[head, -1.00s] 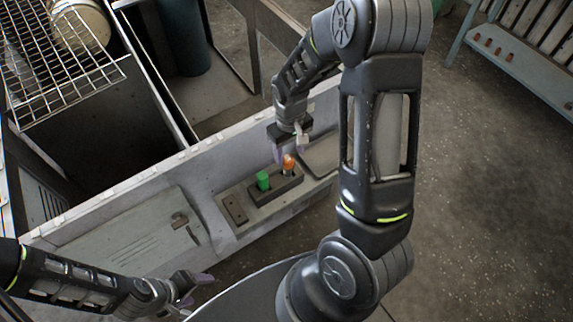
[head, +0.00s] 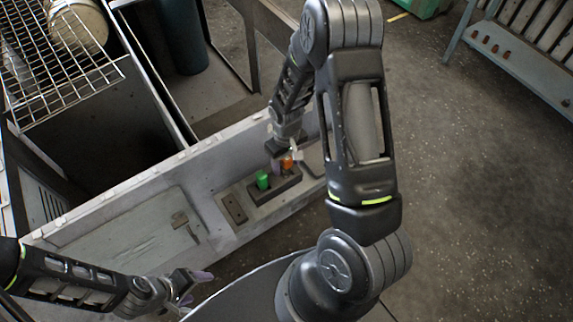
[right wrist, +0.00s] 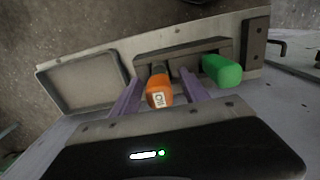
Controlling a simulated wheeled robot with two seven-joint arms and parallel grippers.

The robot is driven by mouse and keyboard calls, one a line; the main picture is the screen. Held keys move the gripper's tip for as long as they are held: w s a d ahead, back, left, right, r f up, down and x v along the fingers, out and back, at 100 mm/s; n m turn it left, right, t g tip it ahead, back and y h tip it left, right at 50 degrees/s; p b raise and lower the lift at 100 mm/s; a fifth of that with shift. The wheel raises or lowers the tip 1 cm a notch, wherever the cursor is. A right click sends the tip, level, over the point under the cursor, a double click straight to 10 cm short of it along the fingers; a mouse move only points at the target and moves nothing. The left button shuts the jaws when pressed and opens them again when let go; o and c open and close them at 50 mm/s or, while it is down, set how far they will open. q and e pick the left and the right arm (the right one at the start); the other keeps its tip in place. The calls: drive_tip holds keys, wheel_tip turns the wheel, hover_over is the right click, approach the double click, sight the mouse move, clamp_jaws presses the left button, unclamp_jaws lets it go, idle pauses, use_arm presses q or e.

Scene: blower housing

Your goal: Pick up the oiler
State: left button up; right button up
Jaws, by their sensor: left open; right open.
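The oiler is an orange bottle labelled OIL (right wrist: 159,93), upright in a dark holder (right wrist: 190,55) on the housing's ledge. In the head view the oiler (head: 287,162) is partly hidden by my right gripper. My right gripper (right wrist: 157,88) is open, its two purple fingers on either side of the oiler; I cannot tell whether they touch it. A green bottle (right wrist: 221,70) stands in the same holder, just outside the right-hand finger; it also shows in the head view (head: 262,180). My left gripper (head: 192,284) is open and empty at the lower left, away from the holder.
An empty shallow tray (right wrist: 85,82) lies beside the holder. A dark plate with two holes (head: 234,208) is on its other side. The housing wall (head: 150,180) runs behind the ledge. A wire rack (head: 55,60) is at the upper left. Open floor lies to the right.

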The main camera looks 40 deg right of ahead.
drive_tip(key=shift+f, duration=0.65)
drive_tip(key=shift+c, duration=0.3)
clamp_jaws()
idle(0.3)
